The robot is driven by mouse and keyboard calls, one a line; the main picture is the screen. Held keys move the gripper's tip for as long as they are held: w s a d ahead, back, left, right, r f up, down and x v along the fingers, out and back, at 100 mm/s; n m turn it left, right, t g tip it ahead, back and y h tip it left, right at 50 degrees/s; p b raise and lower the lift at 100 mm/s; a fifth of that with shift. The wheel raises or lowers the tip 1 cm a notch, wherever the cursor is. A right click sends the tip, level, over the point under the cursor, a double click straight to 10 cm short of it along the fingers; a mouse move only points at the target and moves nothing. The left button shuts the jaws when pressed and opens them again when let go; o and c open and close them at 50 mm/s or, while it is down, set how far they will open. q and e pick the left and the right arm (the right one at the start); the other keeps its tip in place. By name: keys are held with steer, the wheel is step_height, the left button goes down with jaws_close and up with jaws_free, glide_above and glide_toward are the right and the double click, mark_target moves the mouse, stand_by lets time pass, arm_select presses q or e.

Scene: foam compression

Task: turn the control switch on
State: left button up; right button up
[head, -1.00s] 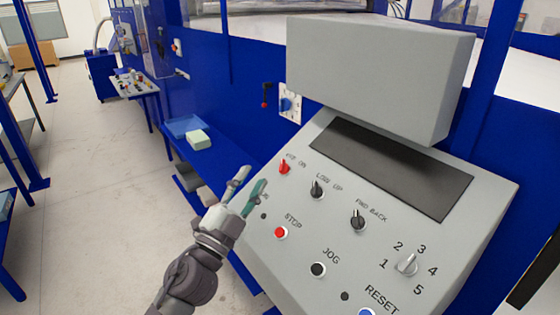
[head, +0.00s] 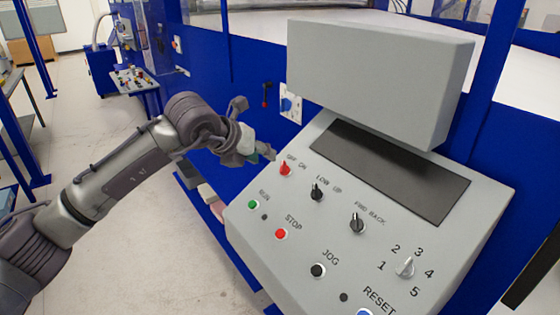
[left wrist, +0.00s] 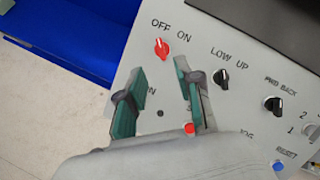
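The control switch is a red knob (head: 285,168) labelled OFF ON at the upper left of the grey control panel (head: 300,262). It also shows in the left wrist view (left wrist: 161,47), its pointer tilted up and to the left, toward OFF. My left gripper (head: 268,152) is just left of and above the knob in the head view, apart from it as far as I can tell. In the left wrist view my left gripper (left wrist: 160,72) has its two green-tipped fingers spread apart, empty, with the red knob beyond and between the tips. My right gripper is not in view.
Black LOW UP (head: 317,191) and FWD BACK (head: 357,223) knobs lie to the right of the switch. A green RUN button (head: 253,204) and a red STOP button (head: 281,234) sit below. A grey box (head: 375,80) overhangs the panel's back.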

mark_target(282, 166)
arm_select(q)
steer(key=p+x, duration=0.3)
steer(key=x, duration=0.6)
steer(key=shift+d, duration=0.1)
steer(key=shift+w+d+f, duration=0.2)
steer(key=shift+w+f, duration=0.05)
steer(key=shift+f, duration=0.05)
steer(key=shift+c, duration=0.2)
jaws_close()
